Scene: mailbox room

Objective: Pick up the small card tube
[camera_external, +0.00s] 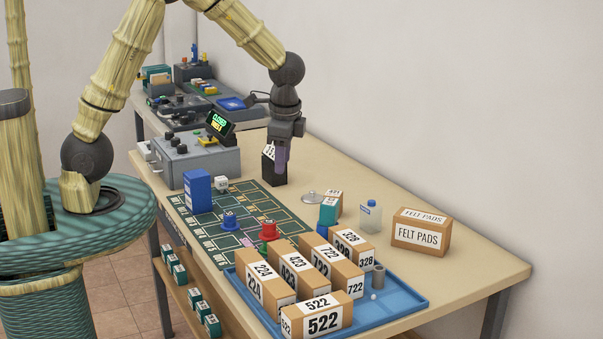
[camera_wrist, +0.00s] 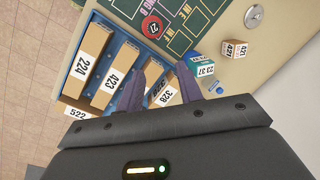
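The small card tube looks to be the short grey-brown cylinder (camera_external: 379,277) standing upright in the right part of the blue tray (camera_external: 405,299), beside the 722 box. I cannot make it out in the wrist view. My gripper (camera_external: 281,163) is high over the table, far behind and to the left of the tube, beside a black box with a white label. In the wrist view my gripper (camera_wrist: 166,64) has its two fingers apart, with nothing held between them. The numbered boxes show below and beyond the fingers.
Cardboard boxes 224 (camera_external: 264,285), 423 (camera_external: 299,274), 722 (camera_external: 332,266) and 522 (camera_external: 317,318) crowd the tray. Box 328 (camera_external: 351,243) stands behind the tube. A small white ball (camera_external: 374,296) lies near it. A felt pads box (camera_external: 420,232) stands farther right.

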